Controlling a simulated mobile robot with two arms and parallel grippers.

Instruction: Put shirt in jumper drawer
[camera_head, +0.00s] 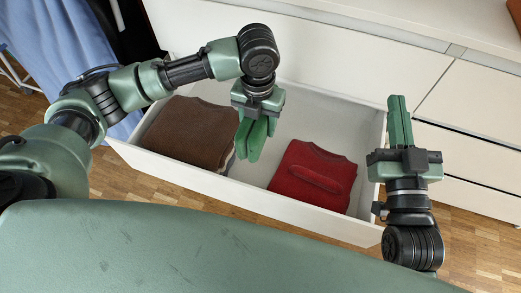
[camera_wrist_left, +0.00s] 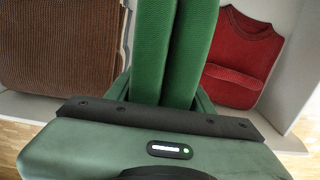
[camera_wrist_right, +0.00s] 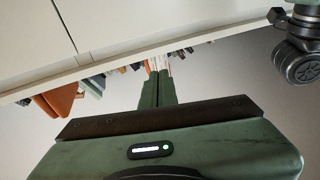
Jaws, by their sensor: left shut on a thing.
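The white drawer (camera_head: 300,213) is pulled out. A brown folded knitted garment (camera_head: 185,132) lies in its left part and also shows in the left wrist view (camera_wrist_left: 55,50). A red folded jumper (camera_head: 312,178) lies in its right part and also shows in the left wrist view (camera_wrist_left: 240,60). My left gripper (camera_head: 250,150) points down over the drawer, between the two garments. Its fingers (camera_wrist_left: 180,15) are close together; what they hold cannot be made out. My right gripper (camera_head: 399,98) is shut and empty, pointing up beside the drawer's right side. I cannot tell which garment is the shirt.
A pale strip (camera_head: 231,165) shows along the brown garment's right edge. Closed white drawer fronts (camera_head: 470,100) stand on the right. Blue cloth (camera_head: 70,45) hangs at the left. The wood floor (camera_head: 470,245) is clear at lower right.

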